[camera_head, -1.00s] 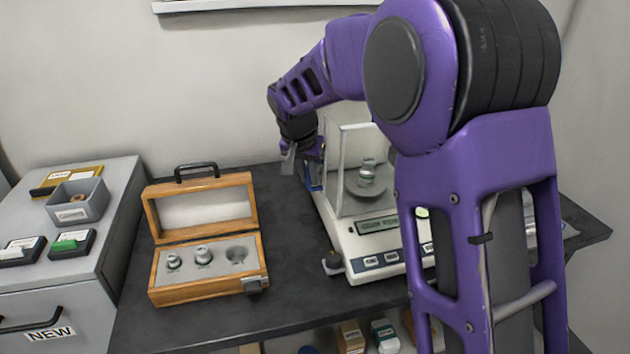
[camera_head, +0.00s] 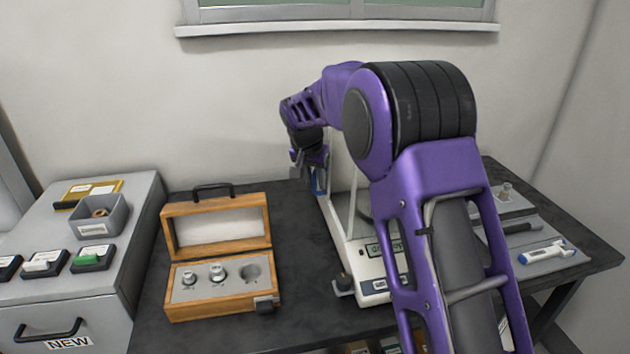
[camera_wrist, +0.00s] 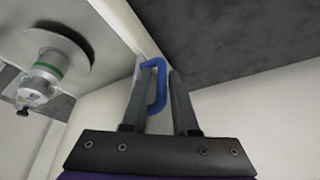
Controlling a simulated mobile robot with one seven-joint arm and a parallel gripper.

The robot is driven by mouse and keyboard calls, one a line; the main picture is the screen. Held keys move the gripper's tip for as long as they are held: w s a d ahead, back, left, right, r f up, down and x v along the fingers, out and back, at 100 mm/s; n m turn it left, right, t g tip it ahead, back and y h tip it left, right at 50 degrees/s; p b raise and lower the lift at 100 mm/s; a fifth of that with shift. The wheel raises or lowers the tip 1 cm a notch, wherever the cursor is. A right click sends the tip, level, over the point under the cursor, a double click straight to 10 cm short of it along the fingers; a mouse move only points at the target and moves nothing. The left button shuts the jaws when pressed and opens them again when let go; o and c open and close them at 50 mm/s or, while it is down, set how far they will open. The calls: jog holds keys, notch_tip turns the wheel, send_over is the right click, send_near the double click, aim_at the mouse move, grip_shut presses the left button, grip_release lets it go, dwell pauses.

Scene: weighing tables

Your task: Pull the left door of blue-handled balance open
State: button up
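The white balance (camera_head: 368,262) stands on the dark table, partly hidden behind my arm. Its blue handle (camera_head: 319,181) is on the left side, towards the back. My gripper (camera_head: 309,165) is at that handle. In the wrist view the handle (camera_wrist: 159,88) is a blue loop between the two fingers of my gripper (camera_wrist: 161,74). The fingers are apart, with a gap visible beside the handle bar; firm contact cannot be told. A metal weight with a green band (camera_wrist: 47,72) is on the round pan (camera_wrist: 78,48). How far the left door stands open is unclear.
A wooden weight box (camera_head: 222,308), lid up, stands left of the balance. A grey cabinet (camera_head: 125,262) with small boxes is further left. A tray (camera_head: 550,262) with tools lies on the right. Dark table (camera_head: 298,235) is bare between box and balance.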

jog(key=p+v, duration=0.1)
jog(key=v, duration=1.6)
jog(key=shift+r, duration=0.2)
